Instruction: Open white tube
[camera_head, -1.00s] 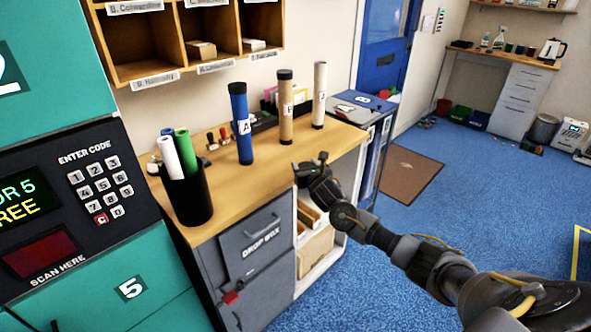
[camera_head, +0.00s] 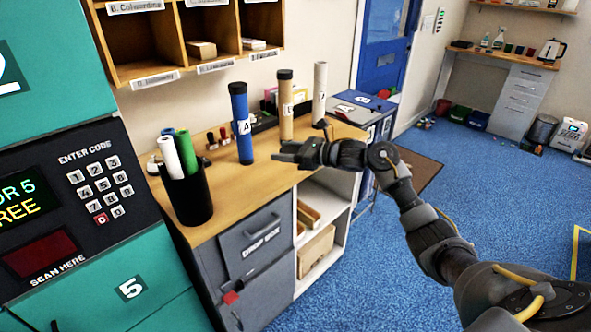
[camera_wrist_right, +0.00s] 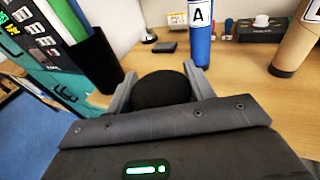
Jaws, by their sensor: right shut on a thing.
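The white tube (camera_head: 320,88) stands upright at the right end of the wooden counter in the head view. Its top shows no black cap, unlike the two other tubes. My right gripper (camera_head: 283,152) is over the counter's front part, in front of the tubes and apart from them. In the right wrist view its two fingers are shut on a round black cap (camera_wrist_right: 162,89). The cap is hard to make out in the head view. My left gripper is not in view.
A blue tube (camera_head: 241,130) marked A and a brown tube (camera_head: 286,110) stand on the counter (camera_head: 235,190). A black holder (camera_head: 188,195) with rolled tubes is at the left. Pigeonholes (camera_head: 190,30) hang above. The counter's front middle is mostly clear.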

